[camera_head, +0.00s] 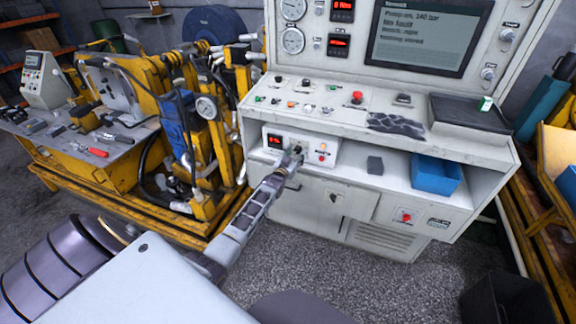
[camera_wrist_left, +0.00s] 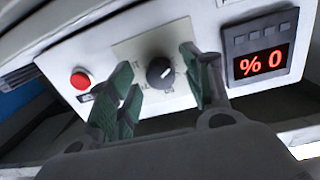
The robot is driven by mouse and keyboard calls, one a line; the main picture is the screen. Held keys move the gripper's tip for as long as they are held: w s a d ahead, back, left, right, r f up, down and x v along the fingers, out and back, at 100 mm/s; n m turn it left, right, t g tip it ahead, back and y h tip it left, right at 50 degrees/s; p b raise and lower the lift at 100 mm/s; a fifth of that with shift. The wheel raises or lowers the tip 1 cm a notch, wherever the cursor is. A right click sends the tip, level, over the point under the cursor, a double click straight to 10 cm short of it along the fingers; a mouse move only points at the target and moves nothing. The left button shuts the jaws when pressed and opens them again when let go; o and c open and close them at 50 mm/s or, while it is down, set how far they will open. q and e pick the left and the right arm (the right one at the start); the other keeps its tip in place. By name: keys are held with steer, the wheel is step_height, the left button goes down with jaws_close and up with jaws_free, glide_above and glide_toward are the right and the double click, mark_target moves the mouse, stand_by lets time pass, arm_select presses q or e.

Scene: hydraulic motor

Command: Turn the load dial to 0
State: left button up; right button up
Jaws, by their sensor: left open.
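The load dial (camera_wrist_left: 160,73) is a black round knob with a white mark, on a white control box (camera_head: 270,133). The wrist view shows it between the two fingers of my left gripper (camera_wrist_left: 155,60). The fingers are open, with a gap on each side of the knob. The knob's white mark points to the upper right there. The box's red display (camera_wrist_left: 263,61) shows "% 0" in that view. In the head view my left gripper (camera_head: 296,151) is in front of the box and hides the dial. My right gripper is not in view.
A red button (camera_wrist_left: 80,81) sits on the same box beside the dial. A sloping panel with buttons (camera_head: 357,97) overhangs above. Yellow machinery (camera_head: 205,150) stands left.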

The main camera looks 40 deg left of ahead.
arm_select(q)
steer(key=s+d, duration=0.2)
steer(key=s, duration=0.9)
steer(key=shift+s+r, duration=0.2)
steer(key=shift+s, duration=0.05)
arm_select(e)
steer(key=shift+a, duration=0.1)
arm_select(q)
steer(key=shift+d, duration=0.1)
stand_by(0.7)
